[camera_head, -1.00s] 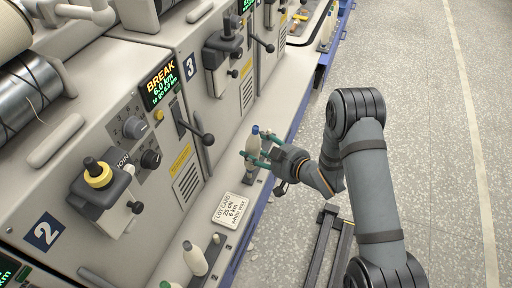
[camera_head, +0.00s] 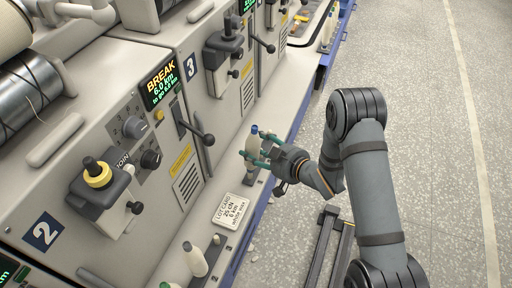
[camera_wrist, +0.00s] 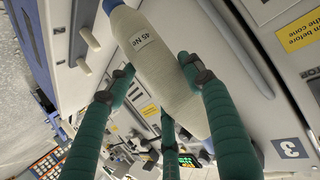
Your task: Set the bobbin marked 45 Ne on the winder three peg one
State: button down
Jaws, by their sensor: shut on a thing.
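My gripper (camera_head: 256,152) is shut on a pale, off-white bobbin (camera_head: 252,145) with a blue tip, beside the machine front near the number 3 panel. In the wrist view the green fingers (camera_wrist: 160,88) close around the bobbin (camera_wrist: 165,75), and its label reads "45 Ne". In the head view the bobbin is about upright, above the ledge (camera_head: 281,132). Winder three carries a blue "3" plate (camera_head: 190,67), also seen in the wrist view (camera_wrist: 290,148).
A lot card (camera_head: 233,210) lies on the ledge in front of winder two. Another pale bobbin (camera_head: 195,260) stands nearer me, with a short peg (camera_head: 216,239) beside it. Levers (camera_head: 205,139) stick out from the machine front. The floor at right is open.

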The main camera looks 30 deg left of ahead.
aim_at(256, 155)
jog(key=shift+w+f+b, duration=0.1)
jog(key=shift+f+b, duration=1.1)
jog(key=shift+r, duration=0.2)
dwell(0.4)
jog(key=shift+r+p, duration=0.5)
jog(key=shift+r, duration=0.15)
jog(key=shift+w, duration=0.1)
dwell(0.4)
jog(key=shift+d+f+b, duration=0.1)
jog(key=shift+f+b, duration=0.1)
jog(key=shift+b, duration=0.25)
jog(key=shift+f+b, duration=1.1)
jog(key=shift+f, duration=0.05)
dwell(0.5)
jog(key=c, duration=1)
grip_release()
jog(key=shift+s, duration=0.3)
